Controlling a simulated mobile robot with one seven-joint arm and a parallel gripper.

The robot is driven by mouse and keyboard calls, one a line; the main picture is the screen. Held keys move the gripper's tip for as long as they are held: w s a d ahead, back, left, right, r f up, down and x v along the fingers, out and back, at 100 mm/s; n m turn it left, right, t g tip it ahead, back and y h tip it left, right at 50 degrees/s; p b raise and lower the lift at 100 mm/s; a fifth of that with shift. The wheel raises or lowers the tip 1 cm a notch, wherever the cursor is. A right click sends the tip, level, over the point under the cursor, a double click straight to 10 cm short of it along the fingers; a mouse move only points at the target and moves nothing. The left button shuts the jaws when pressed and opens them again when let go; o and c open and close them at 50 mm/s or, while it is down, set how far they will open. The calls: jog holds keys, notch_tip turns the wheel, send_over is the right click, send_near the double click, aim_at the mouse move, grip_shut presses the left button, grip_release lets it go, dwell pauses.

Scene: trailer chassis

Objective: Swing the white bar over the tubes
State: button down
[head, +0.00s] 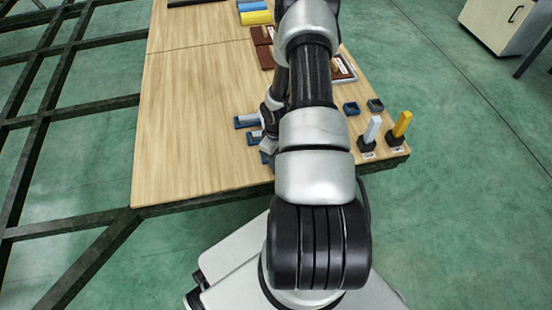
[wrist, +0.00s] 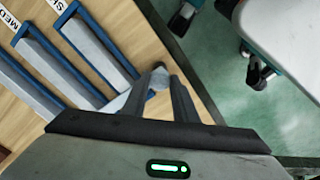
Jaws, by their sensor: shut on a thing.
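My gripper (wrist: 160,78) is low over the near part of the wooden table and shut on a small pale grey piece, mostly hidden between the fingers. I cannot tell what this piece belongs to. In the wrist view, blue frames with long grey strips (wrist: 98,50) lie beside the fingers, to their left. They also show in the head view (head: 245,121), partly behind my arm. A white bar (head: 373,129) stands upright in a dark block at the table's right corner, apart from my gripper. I cannot make out any tubes for certain.
A yellow bar (head: 402,123) stands upright next to the white one. Two small dark trays (head: 352,108) lie behind them. Brown boxes (head: 262,46) and blue and yellow blocks (head: 256,18) are farther back. The table's (head: 195,110) left part is clear. Chassis beams (head: 45,115) lie left.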

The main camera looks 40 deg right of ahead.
jog(key=c, duration=1.4)
grip_release()
jog(key=shift+r, duration=0.15)
notch_tip(320, 180, up, 17)
jog(key=p, duration=0.4)
jog(key=shift+p, duration=0.4)
jog(key=shift+r, duration=0.15)
